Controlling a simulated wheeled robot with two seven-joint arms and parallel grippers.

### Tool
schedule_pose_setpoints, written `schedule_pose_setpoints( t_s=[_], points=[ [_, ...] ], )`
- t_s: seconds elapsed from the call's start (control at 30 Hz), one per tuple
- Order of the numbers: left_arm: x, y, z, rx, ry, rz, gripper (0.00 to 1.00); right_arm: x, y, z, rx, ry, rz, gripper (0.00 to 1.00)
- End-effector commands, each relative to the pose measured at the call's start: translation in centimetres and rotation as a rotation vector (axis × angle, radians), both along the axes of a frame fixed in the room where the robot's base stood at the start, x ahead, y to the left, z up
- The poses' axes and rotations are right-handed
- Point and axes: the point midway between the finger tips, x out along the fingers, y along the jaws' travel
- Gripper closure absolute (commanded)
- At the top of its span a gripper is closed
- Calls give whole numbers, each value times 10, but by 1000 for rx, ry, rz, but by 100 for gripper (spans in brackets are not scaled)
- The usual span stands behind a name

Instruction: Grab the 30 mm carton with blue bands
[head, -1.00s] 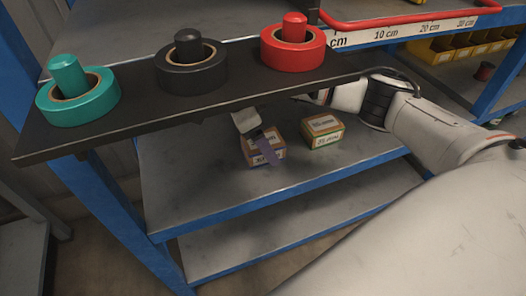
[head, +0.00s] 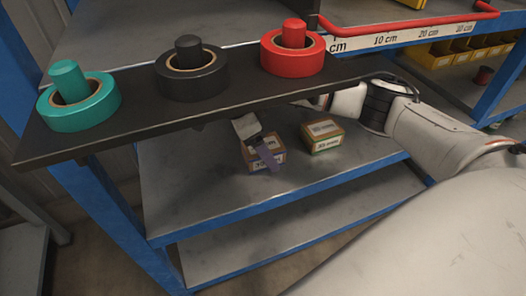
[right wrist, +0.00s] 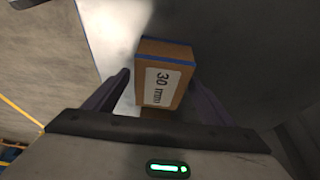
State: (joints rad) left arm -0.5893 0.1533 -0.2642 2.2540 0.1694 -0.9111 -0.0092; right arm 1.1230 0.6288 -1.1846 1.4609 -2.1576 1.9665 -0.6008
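The 30 mm carton (right wrist: 164,82) is brown with blue bands along its edges and a white label, in the right wrist view. It stands between the two purple fingers of my right gripper (right wrist: 160,79), with a visible gap to the left finger. The gripper is open. In the head view the carton (head: 253,163) sits on the middle shelf, partly covered by a finger of my right gripper (head: 266,157). My left gripper is out of view.
A second carton (head: 323,136) with green bands stands just to the right on the same shelf (head: 200,195). A dark board (head: 130,128) overhangs it, bearing teal (head: 80,116), black (head: 192,86) and red (head: 292,61) rings around posts. The shelf front is clear.

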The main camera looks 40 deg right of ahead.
Motion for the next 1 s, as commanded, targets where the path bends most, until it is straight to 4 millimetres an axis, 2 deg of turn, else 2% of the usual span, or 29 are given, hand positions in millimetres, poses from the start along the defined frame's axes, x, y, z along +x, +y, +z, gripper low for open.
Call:
schedule_pose_setpoints(
  t_s=[0.03, 0.07, 0.3, 0.67, 0.83, 1.0],
  points=[
    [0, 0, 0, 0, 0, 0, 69, 0, 0, 0, 0, 0, 0, 27],
    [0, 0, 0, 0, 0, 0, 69, 0, 0, 0, 0, 0, 0, 32],
    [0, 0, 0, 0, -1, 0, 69, 0, 0, 0, 0, 0, 0, 72],
    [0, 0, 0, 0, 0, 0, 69, 0, 0, 5, 1, -2, 1, 73],
    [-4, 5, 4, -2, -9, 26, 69, 0, 0, 27, -1, -3, 0, 73],
    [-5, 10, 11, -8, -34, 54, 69, -36, 8, 24, -1, 0, 5, 73]
  ],
)
